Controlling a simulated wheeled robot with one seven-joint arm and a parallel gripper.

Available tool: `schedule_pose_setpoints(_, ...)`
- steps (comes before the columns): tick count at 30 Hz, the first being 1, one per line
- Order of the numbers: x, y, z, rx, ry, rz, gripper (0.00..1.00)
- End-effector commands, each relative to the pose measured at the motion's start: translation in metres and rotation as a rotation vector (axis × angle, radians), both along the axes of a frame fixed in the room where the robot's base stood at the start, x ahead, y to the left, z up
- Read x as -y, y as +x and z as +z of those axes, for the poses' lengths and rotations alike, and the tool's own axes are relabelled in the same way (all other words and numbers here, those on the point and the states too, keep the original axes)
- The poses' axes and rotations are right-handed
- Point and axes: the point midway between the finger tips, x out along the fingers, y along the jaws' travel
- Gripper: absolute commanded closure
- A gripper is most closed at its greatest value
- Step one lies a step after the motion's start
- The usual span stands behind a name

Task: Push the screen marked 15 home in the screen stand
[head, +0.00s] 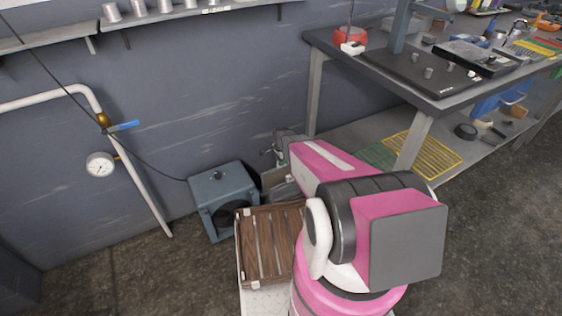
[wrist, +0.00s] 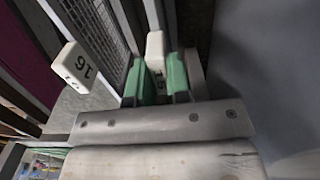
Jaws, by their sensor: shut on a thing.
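In the wrist view, my gripper (wrist: 156,78) has its two green pads closed on the white tab (wrist: 155,48) of a screen. The dark mark on this tab is partly covered by the pads, so I cannot read its number. To its left, another white tab (wrist: 77,67) reads 16. A mesh screen (wrist: 92,18) in a grey frame runs up and away beside the gripper. I cannot tell how deep the held screen sits. In the head view, my pink and white arm hides the gripper and the held screen.
In the head view, a brown slatted wooden rack (head: 240,262) sits left of my arm. A blue-grey box (head: 222,190) stands behind it by the wall. A workbench (head: 440,100) stands at the right. Floor is clear at lower left.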

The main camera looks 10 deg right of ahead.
Motion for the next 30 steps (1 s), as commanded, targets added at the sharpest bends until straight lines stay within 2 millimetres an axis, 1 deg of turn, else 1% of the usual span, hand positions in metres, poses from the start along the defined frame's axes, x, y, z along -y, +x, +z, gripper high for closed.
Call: schedule_pose_setpoints(30,0.0,0.0,-0.012,0.0,0.0,0.0,1.0)
